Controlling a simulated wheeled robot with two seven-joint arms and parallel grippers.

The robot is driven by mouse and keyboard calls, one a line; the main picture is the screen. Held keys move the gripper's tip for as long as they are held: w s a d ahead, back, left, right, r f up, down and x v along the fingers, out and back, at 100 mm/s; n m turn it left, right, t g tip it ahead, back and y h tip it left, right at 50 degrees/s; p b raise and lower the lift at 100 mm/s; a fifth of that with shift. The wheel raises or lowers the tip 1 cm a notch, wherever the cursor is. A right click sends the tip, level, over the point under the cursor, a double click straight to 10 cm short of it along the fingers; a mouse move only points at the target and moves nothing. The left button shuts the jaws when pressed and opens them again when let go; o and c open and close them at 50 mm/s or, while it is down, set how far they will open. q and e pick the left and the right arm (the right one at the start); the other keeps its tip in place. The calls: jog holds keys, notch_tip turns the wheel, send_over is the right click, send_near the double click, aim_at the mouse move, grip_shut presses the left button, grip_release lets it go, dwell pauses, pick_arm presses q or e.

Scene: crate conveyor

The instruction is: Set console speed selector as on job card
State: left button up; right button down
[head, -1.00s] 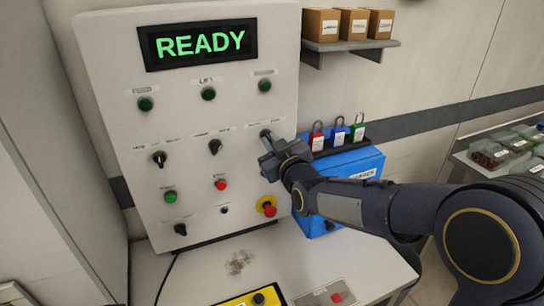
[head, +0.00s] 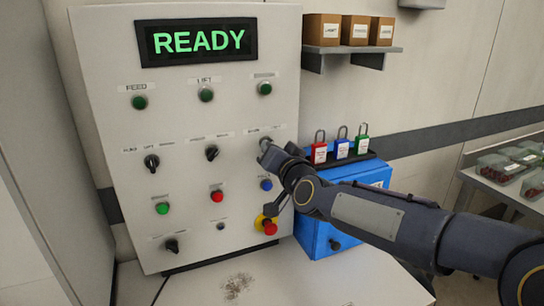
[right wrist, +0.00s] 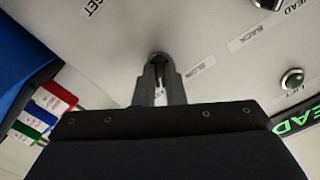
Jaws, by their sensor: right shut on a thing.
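The upright grey console (head: 110,100) fills the left of the head view, its display (head: 198,41) reading READY. My right gripper (head: 268,152) reaches the rightmost selector of the middle row and is shut on it. In the right wrist view, my two finger tips (right wrist: 160,88) are closed around the dark selector knob (right wrist: 159,58). A label (right wrist: 203,70) that appears to read SLOW sits beside that knob. The fingers hide much of the knob, so its pointing direction is unclear. No job card shows. My left gripper is not in view.
A black selector (head: 212,153) and another (head: 152,162) sit left of the held one. Below my gripper are a blue button (head: 266,185) and a red emergency stop (head: 270,228). A blue box (head: 318,225) with padlocks (head: 342,148) stands right of the console.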

jog(key=shift+m+b, duration=0.3)
jog(key=shift+m, duration=0.6)
jog(key=c, duration=1.5)
grip_release()
jog(key=v, duration=0.7)
jog(key=shift+s, duration=0.4)
jog(key=shift+d, duration=0.15)
